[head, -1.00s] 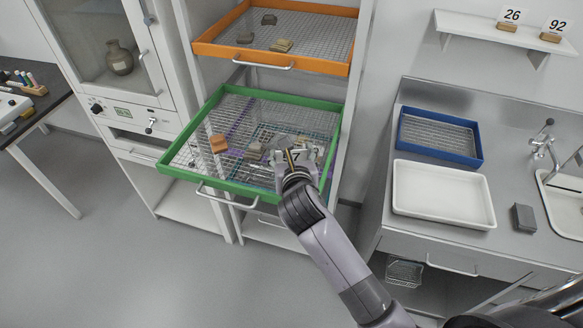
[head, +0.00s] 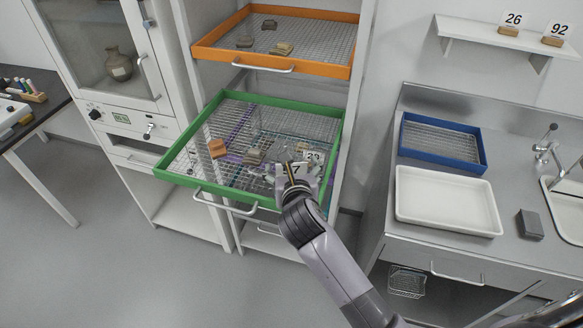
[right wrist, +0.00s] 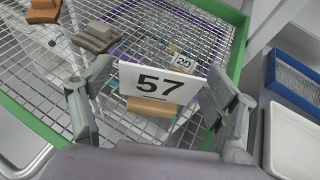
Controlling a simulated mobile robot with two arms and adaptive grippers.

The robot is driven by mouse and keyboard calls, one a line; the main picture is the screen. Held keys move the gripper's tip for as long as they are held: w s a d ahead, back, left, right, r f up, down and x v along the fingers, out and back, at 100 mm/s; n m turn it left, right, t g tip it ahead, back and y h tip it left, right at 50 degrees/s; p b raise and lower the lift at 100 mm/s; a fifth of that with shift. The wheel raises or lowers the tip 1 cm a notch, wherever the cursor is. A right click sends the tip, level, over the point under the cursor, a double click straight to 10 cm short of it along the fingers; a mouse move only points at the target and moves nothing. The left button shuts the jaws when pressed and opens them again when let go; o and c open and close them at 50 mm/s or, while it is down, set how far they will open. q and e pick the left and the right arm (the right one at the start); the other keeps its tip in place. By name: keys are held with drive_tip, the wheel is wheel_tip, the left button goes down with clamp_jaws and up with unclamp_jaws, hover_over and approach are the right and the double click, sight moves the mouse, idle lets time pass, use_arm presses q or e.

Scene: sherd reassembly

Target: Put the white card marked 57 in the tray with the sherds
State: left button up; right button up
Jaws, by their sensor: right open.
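The white card marked 57 (right wrist: 158,84) stands upright in a small wooden block (right wrist: 153,107) on the wire mesh of the green-rimmed tray (head: 170,160). In the head view the card (head: 314,156) shows small, just beyond my right gripper (head: 293,170). My right gripper (right wrist: 160,90) is open, with one finger on each side of the card and gaps between. Sherds lie on the same mesh: a grey-brown one (right wrist: 97,36) and, in the head view, another piece (head: 254,156). My left gripper is not in view.
A second card, marked 20 (right wrist: 183,62), is behind the 57 card. An orange-brown block (head: 217,148) sits at the tray's left. An orange tray (head: 210,52) with several sherds is above. A blue tray (head: 440,158) and white basin (head: 447,200) stand on the right counter.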

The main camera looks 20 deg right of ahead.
drive_tip(key=shift+r, duration=0.15)
drive_tip(key=b+v, duration=0.2)
drive_tip(key=v, duration=1)
